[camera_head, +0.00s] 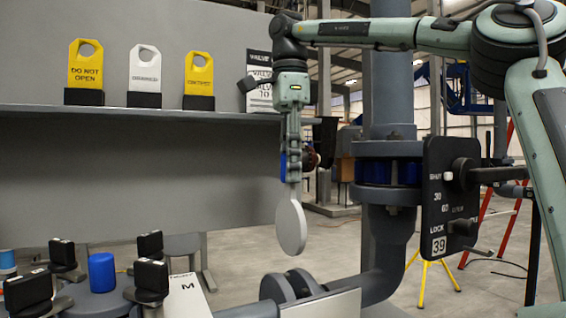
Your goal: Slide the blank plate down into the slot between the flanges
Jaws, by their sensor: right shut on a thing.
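The blank plate (291,229) is a light grey round disc with a narrow handle above it. It hangs upright, turned partly edge-on to the view. My right gripper (291,172) points down and is shut on the plate's handle. The flanges (290,287) are dark grey discs on a horizontal pipe at the bottom centre. The disc is above them, with a visible gap between its lower edge and their tops. The slot between the flanges is hard to make out from this angle. My left gripper is not in view.
A vertical pipe (388,240) with a blue-banded flange joint stands right of the plate, beside a black lever panel (450,190). Yellow and white tags (86,68) stand on a shelf. Black-topped items and a blue cylinder (102,272) are at lower left.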

